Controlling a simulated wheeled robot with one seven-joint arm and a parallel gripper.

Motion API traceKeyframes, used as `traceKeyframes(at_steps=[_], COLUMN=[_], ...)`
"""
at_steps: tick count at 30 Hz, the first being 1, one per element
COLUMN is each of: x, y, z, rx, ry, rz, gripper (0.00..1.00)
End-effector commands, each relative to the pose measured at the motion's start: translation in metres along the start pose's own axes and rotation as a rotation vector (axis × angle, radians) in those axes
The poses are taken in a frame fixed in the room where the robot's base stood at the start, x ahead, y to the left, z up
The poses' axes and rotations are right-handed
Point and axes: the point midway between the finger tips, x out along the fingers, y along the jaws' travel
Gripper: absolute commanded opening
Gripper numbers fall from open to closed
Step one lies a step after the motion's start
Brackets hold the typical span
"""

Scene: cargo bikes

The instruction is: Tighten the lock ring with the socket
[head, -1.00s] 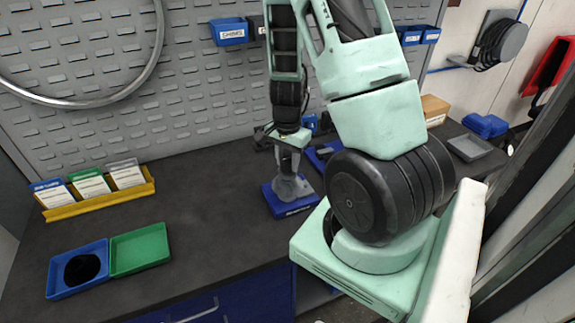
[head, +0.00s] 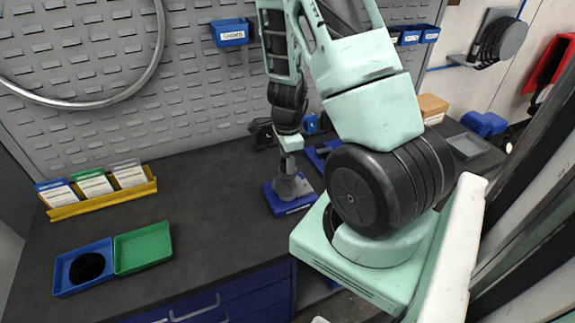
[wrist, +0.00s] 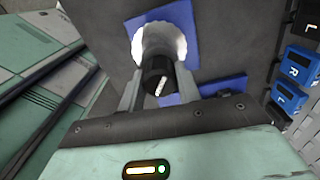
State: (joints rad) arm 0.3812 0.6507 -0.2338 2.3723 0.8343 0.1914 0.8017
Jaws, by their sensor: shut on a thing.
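My gripper (wrist: 158,88) points down over the bench and is shut on the socket (wrist: 156,70), a dark cylinder with a pale mark on its top, one finger on each side. Below the socket is a wide, pale grey round body (wrist: 177,42), brightly lit at its edges. In the head view this grey body (head: 294,188) stands upright on a blue base (head: 292,209), directly under my gripper (head: 290,172). I cannot make out the lock ring; the socket and grey body cover that spot.
A blue tray (head: 62,287) with a black round thing and a green tray (head: 143,250) lie at the left. Behind them is a yellow card holder (head: 105,204). Blue tools lie behind and right of the base. The bench middle is clear.

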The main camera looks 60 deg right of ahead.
Motion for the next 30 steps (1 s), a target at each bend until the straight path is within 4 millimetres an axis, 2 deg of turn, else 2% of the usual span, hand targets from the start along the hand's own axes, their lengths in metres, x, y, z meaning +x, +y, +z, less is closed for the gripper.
traceKeyframes(at_steps=[7,11,20,23,30], x=[0.0004,0.0016,0.0021,0.0006,0.0007], y=[0.0022,0.0019,0.0021,0.0024,0.0031], z=[-0.0002,0.0000,0.0001,0.0001,0.0002], rx=[0.371,0.454,0.469,0.559,0.915], ry=[0.004,0.003,0.003,0.003,0.005], rz=[0.007,0.006,0.006,0.007,0.008], gripper=[0.00,0.00,0.00,0.00,0.00])
